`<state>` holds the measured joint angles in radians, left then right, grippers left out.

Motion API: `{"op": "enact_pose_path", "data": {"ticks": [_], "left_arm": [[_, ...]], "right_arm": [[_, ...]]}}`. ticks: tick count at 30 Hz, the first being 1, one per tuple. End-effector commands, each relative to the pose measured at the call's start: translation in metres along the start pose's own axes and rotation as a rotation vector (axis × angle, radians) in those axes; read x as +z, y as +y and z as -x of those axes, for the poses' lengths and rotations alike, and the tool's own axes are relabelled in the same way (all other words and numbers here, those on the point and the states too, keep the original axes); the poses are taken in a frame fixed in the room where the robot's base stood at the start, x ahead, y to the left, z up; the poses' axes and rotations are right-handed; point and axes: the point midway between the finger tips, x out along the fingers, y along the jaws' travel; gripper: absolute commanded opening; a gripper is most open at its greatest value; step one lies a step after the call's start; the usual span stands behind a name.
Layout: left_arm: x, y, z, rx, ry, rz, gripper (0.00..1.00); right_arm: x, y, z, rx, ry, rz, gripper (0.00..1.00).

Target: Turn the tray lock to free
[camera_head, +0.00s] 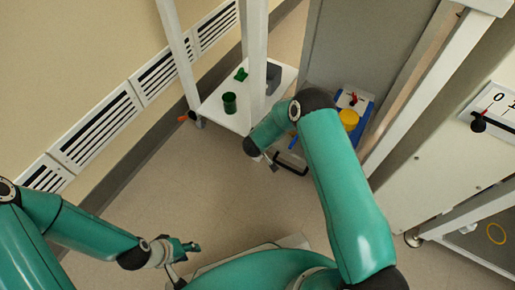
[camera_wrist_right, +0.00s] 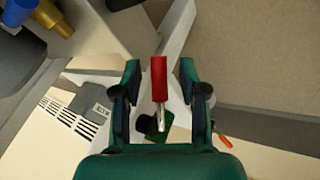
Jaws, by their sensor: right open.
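In the right wrist view a red handle (camera_wrist_right: 159,78) with a bright metal shaft lies between the fingers of my right gripper (camera_wrist_right: 159,80). The fingers are open, with a gap on each side of the handle. I cannot tell what the shaft is fixed to, or whether this is the tray lock. In the head view my right gripper (camera_head: 272,164) is partly hidden by its own arm, left of a blue tray (camera_head: 366,102). A small red lever (camera_head: 353,98) shows on a white plate there. My left gripper (camera_head: 188,247) is low at left, away from these things; its fingers are unclear.
A white shelf (camera_head: 214,105) holds a dark green cup (camera_head: 229,103) and another green item (camera_head: 241,74). White posts and a grey cabinet (camera_head: 350,45) stand close to my right arm. A panel marked 0 and 1 (camera_head: 497,104) is at the right. The floor at centre left is clear.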

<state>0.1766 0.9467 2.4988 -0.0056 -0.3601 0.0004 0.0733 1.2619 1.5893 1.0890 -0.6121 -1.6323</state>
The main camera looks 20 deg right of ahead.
Motion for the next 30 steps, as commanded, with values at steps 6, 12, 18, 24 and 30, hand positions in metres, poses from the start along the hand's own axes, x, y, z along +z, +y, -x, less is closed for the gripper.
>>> {"op": "enact_pose_path", "data": {"ticks": [6,12,18,24,30], "left_arm": [[0.000,0.000,0.000,0.000,0.000,0.000,0.40],[0.000,0.000,0.000,0.000,0.000,0.000,0.40],[0.000,0.000,0.000,0.000,0.000,0.000,0.40],[-0.002,-0.002,0.001,-0.001,0.005,0.009,0.40],[0.000,0.002,0.006,0.000,0.000,0.000,0.40]], "right_arm": [[-0.001,0.000,-0.001,0.000,0.000,0.000,0.42],[0.000,0.000,-0.001,0.000,0.000,0.000,0.17],[-0.001,0.000,-0.001,-0.001,0.001,0.001,0.00],[-0.007,-0.019,0.005,-0.004,0.004,0.008,0.00],[-0.003,-0.004,0.003,-0.004,-0.008,0.011,0.00]]}}
